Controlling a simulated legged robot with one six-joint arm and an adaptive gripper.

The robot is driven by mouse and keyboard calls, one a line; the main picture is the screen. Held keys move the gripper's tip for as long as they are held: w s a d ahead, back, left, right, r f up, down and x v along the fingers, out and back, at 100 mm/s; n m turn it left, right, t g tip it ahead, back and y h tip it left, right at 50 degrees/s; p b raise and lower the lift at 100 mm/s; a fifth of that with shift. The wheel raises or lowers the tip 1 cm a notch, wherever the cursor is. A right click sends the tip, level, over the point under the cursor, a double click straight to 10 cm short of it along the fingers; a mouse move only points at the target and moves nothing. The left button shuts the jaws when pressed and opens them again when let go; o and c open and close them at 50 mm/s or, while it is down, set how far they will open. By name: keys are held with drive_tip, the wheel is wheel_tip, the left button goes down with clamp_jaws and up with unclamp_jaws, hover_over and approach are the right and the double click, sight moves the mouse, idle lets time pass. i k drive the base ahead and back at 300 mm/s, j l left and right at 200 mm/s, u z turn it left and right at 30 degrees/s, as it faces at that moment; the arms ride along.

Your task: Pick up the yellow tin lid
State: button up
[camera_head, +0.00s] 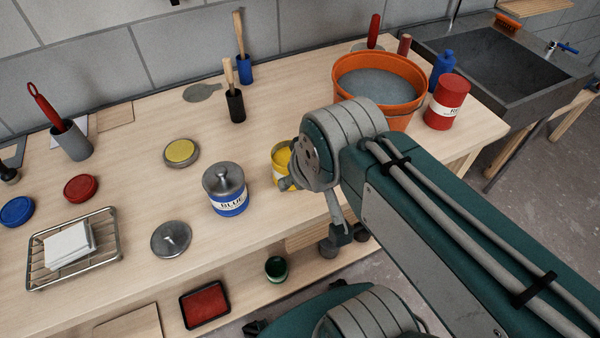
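The yellow tin lid (181,151) is a round disc with a yellow middle and a grey-brown rim. It lies flat on the wooden bench, left of centre, with clear wood around it. My arm reaches in from the right, and its rounded grey joint is well to the right of the lid. Small grey and dark parts show below that joint, apart from the lid. My gripper's fingers cannot be made out clearly, so its opening is unclear. A yellow tin (280,156) stands beside the joint, partly hidden by my arm.
A blue-labelled tin (228,203) with a knobbed metal top stands right of and nearer than the lid. A metal disc (171,239), red lid (80,187), blue lid (17,211) and wire rack (108,254) lie nearby. Brush holders and an orange bucket (408,112) stand farther back.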

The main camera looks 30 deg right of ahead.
sight(171, 239)
drive_tip(key=l, duration=0.3)
drive_tip(key=k+j+u, duration=0.1)
drive_tip(key=u, duration=0.25)
drive_tip(key=j+u, duration=0.15)
drive_tip(key=u, duration=0.15)
drive_tip(key=k+j+u, duration=0.1)
drive_tip(key=u, duration=0.25)
drive_tip(key=k+l+z, duration=0.15)
drive_tip(key=z, duration=0.85)
